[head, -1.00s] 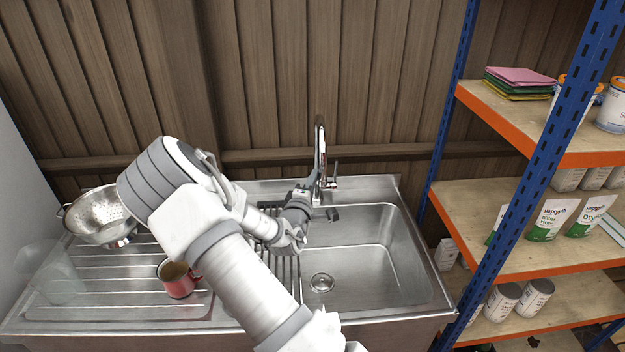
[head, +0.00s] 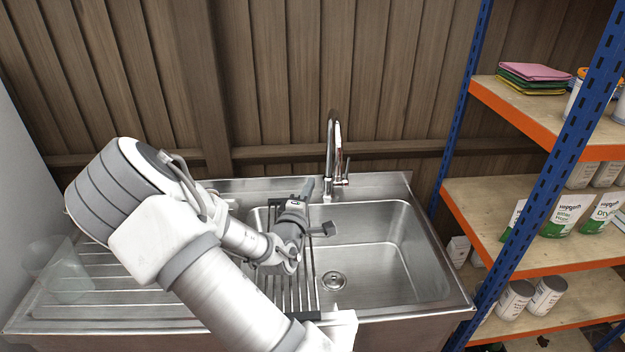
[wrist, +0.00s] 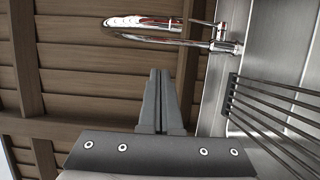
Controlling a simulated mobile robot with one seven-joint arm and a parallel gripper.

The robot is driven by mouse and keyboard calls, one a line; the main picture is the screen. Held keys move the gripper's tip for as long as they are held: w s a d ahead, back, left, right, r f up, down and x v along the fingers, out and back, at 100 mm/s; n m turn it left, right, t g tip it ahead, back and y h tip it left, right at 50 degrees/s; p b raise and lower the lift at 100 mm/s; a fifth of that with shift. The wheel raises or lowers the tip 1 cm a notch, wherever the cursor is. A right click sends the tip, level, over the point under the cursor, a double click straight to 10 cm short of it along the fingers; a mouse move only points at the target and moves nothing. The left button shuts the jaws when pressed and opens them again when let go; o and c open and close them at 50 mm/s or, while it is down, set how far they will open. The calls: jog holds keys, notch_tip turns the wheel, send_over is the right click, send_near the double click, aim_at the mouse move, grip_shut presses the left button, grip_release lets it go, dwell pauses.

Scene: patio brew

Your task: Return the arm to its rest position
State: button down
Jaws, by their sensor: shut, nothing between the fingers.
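My gripper (head: 308,188) is above the back of the sink, left of the faucet, and points toward the wooden wall. In the wrist view its two fingers (wrist: 160,75) lie side by side, shut and empty. My bent arm covers much of the drainboard (head: 110,312). The chrome faucet (head: 331,150) stands just right of the gripper and also shows in the wrist view (wrist: 170,32), apart from the fingers.
A dark rack (head: 304,270) lies across the left part of the steel sink basin (head: 385,255). A clear container (head: 66,280) stands on the drainboard's left. A blue-and-orange shelf unit (head: 520,225) with bags and cans stands at the right. The basin's right part is empty.

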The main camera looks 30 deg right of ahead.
jog(key=shift+v, duration=0.95)
jog(key=shift+s+d, duration=0.1)
jog(key=s+a+r+m+g+y, duration=0.2)
jog(key=s+a+m+g+y, duration=0.15)
jog(key=a+y, duration=0.3)
jog(key=s+a+r+m+g+y, duration=0.25)
jog(key=a+m+y, duration=0.2)
jog(key=a, duration=0.35)
jog(key=s+r+m+g, duration=0.1)
jog(key=s+r, duration=0.3)
jog(key=s, duration=0.6)
jog(key=s+a+r+y, duration=0.1)
jog(key=s+r, duration=0.4)
jog(key=s, duration=0.6)
jog(key=shift+r+m+g, duration=0.3)
jog(key=shift+m+g, duration=0.1)
